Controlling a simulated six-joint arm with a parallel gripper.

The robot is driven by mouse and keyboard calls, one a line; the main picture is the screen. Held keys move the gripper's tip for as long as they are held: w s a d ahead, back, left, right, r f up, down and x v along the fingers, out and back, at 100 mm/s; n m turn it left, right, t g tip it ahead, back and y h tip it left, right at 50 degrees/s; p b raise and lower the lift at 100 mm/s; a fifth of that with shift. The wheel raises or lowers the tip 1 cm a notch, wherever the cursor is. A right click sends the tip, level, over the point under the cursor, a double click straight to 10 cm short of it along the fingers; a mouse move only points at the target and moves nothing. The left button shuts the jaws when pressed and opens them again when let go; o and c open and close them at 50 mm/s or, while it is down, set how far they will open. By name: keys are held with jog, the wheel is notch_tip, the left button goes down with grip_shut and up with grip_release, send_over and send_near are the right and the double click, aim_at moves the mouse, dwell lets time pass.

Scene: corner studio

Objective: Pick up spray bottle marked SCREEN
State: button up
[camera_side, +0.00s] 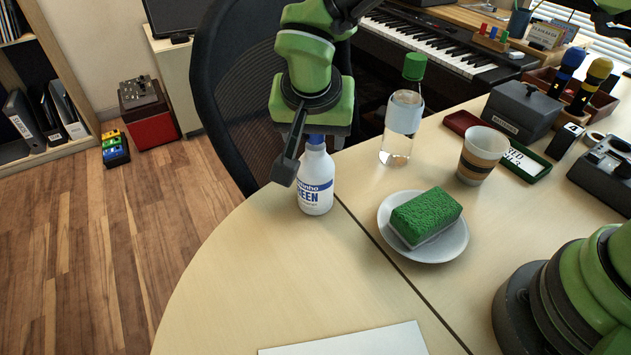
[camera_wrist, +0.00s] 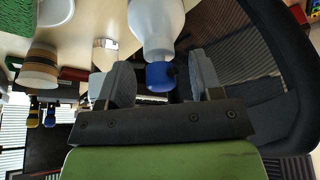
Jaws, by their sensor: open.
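The white spray bottle (camera_side: 316,193) with blue lettering stands upright near the table's rounded left edge. Its label shows "EEN", the rest being covered by a dark finger. My gripper (camera_side: 309,152) points down over it, open, with the fingers around the bottle's top. In the wrist view, the blue cap (camera_wrist: 160,76) lies between the two fingertips of my gripper (camera_wrist: 162,72), with a gap visible on each side. The white bottle body (camera_wrist: 156,25) extends beyond the fingertips.
A clear bottle with a green cap (camera_side: 403,110) stands to the right. Near it are a saucer (camera_side: 455,249) bearing a green sponge (camera_side: 426,215) and a paper cup (camera_side: 482,154). An office chair (camera_side: 230,90) is close behind.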

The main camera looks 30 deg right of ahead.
jog(key=shift+w+d+f, duration=0.15)
jog(key=shift+w+f, duration=0.1)
jog(key=shift+f, duration=0.4)
grip_shut()
